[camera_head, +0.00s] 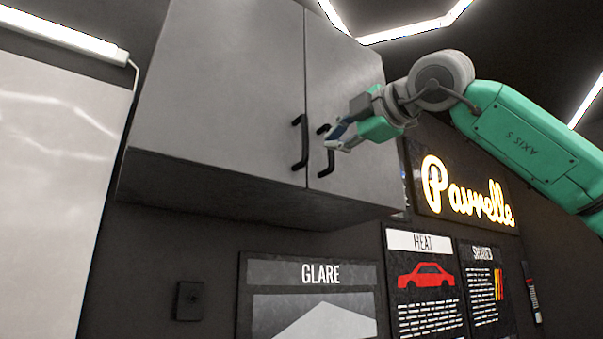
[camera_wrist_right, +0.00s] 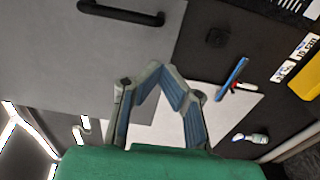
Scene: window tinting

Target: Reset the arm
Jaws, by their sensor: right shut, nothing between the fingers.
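My right gripper (camera_head: 333,143) comes in from the right in the head view, in front of the right door of a grey wall cabinet (camera_head: 222,75). Its fingers are shut and empty; in the right wrist view the two fingertips (camera_wrist_right: 167,67) come together. The cabinet's two doors look closed. The left door has a black handle (camera_head: 300,142), and the right door's black handle (camera_head: 325,165) is partly hidden behind the fingers. I cannot tell whether the fingers touch it. A black handle (camera_wrist_right: 120,13) also shows in the wrist view, apart from the fingertips. My left gripper is not in view.
A white panel (camera_head: 55,180) stands at the left. The wrist view shows a blue tool (camera_wrist_right: 232,77) and a small bottle (camera_wrist_right: 258,138).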

